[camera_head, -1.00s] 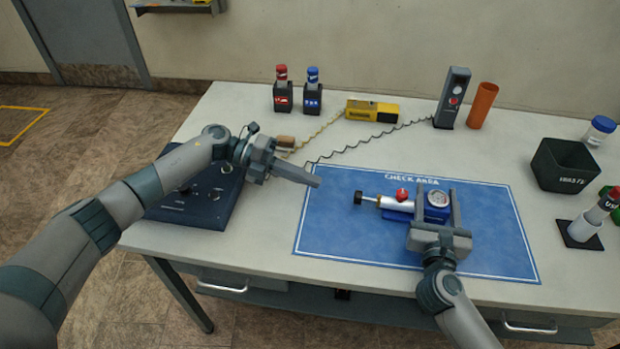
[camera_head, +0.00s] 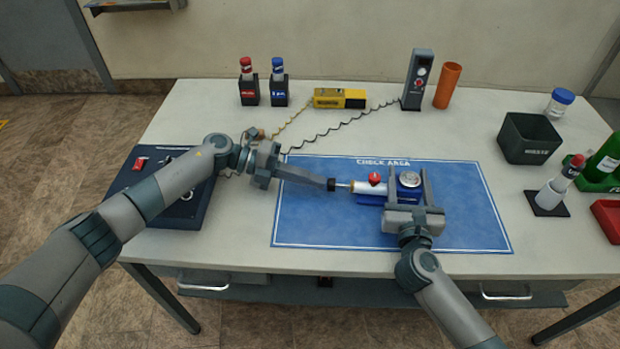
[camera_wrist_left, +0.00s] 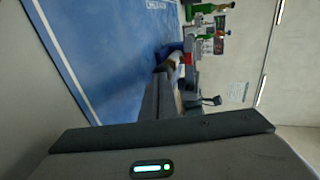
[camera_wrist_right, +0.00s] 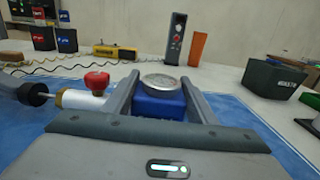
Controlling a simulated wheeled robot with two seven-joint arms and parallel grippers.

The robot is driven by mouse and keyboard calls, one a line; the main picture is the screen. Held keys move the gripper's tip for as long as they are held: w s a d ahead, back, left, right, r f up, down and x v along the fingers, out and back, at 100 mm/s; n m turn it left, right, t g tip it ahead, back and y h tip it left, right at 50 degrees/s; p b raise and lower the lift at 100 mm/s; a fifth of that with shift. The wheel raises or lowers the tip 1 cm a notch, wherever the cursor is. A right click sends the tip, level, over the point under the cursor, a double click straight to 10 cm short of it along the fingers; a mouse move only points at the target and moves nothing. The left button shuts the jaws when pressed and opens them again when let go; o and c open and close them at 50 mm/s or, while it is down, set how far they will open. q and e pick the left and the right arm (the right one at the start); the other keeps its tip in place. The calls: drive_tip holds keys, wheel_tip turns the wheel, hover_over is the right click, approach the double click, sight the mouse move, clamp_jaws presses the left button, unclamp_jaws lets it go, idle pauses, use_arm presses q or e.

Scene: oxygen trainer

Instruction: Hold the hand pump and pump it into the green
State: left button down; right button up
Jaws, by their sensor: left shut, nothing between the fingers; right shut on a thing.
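The hand pump (camera_head: 371,188) lies on the blue check-area mat (camera_head: 310,225). It has a white barrel, a red knob (camera_head: 375,178), a round gauge (camera_head: 410,180), a blue body (camera_wrist_right: 158,106) and a black plunger handle (camera_head: 331,185) pointing left. My right gripper (camera_head: 405,185) is shut on the blue body, one finger on each side in the right wrist view. My left gripper (camera_head: 326,183) is shut and empty, its fingertips at the plunger handle, seemingly touching its end. The gauge face is too small and slanted to read.
A control box (camera_head: 165,205) stands left of the mat. Behind are red and blue bottles in holders, a yellow device (camera_head: 340,98), a grey unit (camera_head: 417,80) and an orange tube (camera_head: 447,86). A waste bin (camera_head: 530,138) and a bottle stand (camera_head: 547,198) are at the right.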

sight(329, 180)
use_arm(q)
drive_tip(key=shift+s+d, duration=0.15)
drive_tip(key=shift+d, duration=0.85)
drive_tip(key=shift+s+d, duration=0.15)
drive_tip(key=shift+d, duration=0.85)
use_arm(e)
drive_tip(key=shift+a, duration=0.1)
use_arm(q)
drive_tip(key=v, duration=1)
drive_tip(key=shift+w+a+r, duration=0.1)
drive_tip(key=shift+w+a, duration=0.05)
drive_tip(key=shift+a, duration=0.05)
use_arm(e)
drive_tip(key=o, duration=1.6)
